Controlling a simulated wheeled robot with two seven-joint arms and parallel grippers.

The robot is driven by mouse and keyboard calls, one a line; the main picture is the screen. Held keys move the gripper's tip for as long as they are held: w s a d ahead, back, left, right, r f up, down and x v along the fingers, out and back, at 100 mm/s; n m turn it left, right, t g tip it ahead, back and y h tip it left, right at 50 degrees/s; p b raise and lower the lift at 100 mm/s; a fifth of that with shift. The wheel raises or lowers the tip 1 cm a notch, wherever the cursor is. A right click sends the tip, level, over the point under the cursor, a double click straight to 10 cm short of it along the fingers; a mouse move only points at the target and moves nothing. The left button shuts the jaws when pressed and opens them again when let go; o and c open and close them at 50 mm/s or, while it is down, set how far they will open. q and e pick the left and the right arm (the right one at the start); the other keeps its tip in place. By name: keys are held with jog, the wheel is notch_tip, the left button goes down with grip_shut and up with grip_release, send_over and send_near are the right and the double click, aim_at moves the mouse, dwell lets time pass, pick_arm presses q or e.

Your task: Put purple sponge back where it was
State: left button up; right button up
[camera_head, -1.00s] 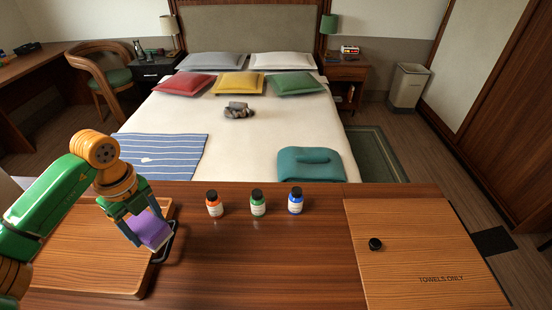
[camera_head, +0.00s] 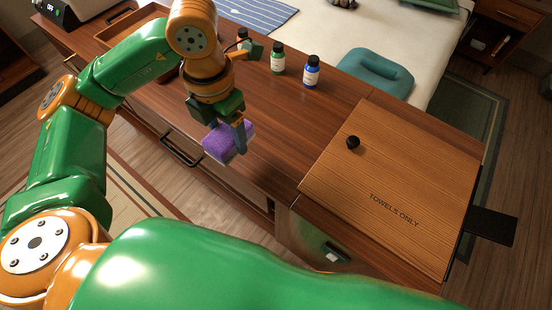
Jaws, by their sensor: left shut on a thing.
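The purple sponge (camera_head: 225,143) has a pale underside and is held in the jaws of my left gripper (camera_head: 229,137). The gripper points down and is shut on the sponge, covering part of its top and right side. The sponge appears in front of the wooden counter (camera_head: 280,115), near its front edge. I cannot tell its exact height. My right gripper is not in view.
A green-labelled bottle (camera_head: 278,60) and a blue bottle (camera_head: 311,73) stand at the counter's back edge; another is mostly hidden by my arm. A "TOWELS ONLY" lid (camera_head: 400,180) with a black knob (camera_head: 353,142) lies to the right. A wooden tray (camera_head: 112,35) is at left.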

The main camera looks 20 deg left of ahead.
pick_arm(q)
jog(key=d, duration=0.1)
jog(key=w+d, duration=0.1)
jog(key=d+f+p, duration=0.1)
jog(key=shift+w, duration=0.25)
send_over(272, 164)
jog(key=f, duration=0.5)
jog(key=shift+s+a, duration=0.1)
jog(key=shift+a, duration=0.2)
jog(key=f, duration=0.2)
jog(key=f+p, duration=0.1)
jog(key=f, duration=0.1)
jog(key=shift+d+p, duration=0.2)
jog(key=shift+p, duration=0.1)
jog(key=shift+f+b, duration=0.3)
jog(key=shift+b, duration=0.05)
jog(key=o, duration=1.3)
jog(key=shift+r, duration=0.1)
